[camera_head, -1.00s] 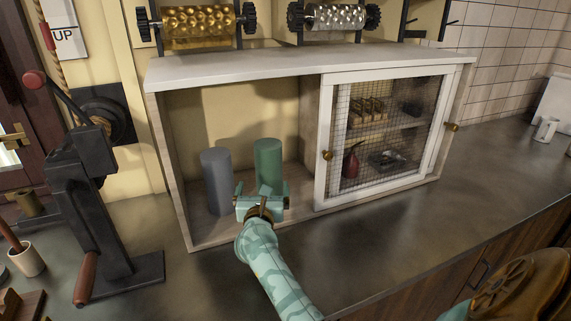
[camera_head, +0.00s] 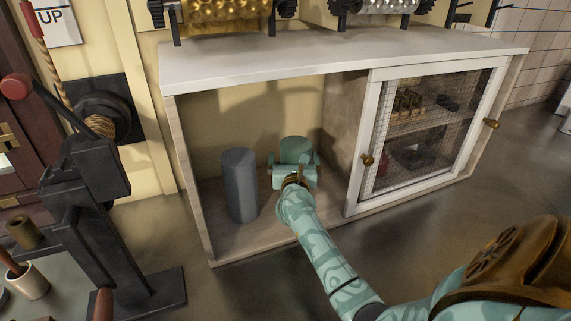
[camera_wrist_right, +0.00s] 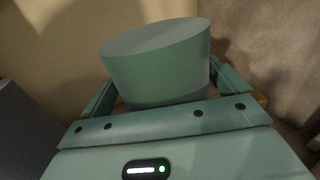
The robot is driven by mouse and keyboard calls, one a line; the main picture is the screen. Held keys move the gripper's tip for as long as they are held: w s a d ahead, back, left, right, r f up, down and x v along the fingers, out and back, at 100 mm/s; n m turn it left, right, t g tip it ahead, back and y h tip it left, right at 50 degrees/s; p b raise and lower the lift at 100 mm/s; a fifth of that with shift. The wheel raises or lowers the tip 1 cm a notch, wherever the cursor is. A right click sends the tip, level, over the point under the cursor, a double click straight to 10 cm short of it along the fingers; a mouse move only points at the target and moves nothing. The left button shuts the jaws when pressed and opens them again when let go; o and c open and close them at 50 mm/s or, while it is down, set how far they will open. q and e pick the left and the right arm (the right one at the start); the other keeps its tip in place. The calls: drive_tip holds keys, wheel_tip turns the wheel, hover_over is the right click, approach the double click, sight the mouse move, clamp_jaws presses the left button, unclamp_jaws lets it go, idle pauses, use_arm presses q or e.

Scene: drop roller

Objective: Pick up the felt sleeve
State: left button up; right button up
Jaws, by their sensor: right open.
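Two plain upright cylinders stand in the open left bay of the cabinet: a green one (camera_head: 297,144) and a grey one (camera_head: 239,186). Which of them is the felt sleeve I cannot tell for certain from their surfaces. My right gripper (camera_head: 294,160) is open at the green cylinder and hides its lower part in the head view. In the right wrist view the green cylinder (camera_wrist_right: 158,62) stands between the two fingers, with no clear grip on it. The grey cylinder is just left of the gripper, apart from it. My left gripper is not in view.
The cabinet (camera_head: 340,57) has a pale top above the bay, a divider on the right and a mesh door (camera_head: 425,130) with brass knobs. A dark crank device (camera_head: 90,220) stands at left. Patterned rollers sit above the cabinet.

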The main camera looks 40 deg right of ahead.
drive_tip(key=shift+d, duration=0.15)
drive_tip(key=shift+s, duration=0.15)
drive_tip(key=shift+s+r, duration=0.2)
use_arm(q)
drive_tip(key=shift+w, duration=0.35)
use_arm(e)
drive_tip(key=shift+w+f, duration=0.1)
drive_tip(key=c, duration=1.1)
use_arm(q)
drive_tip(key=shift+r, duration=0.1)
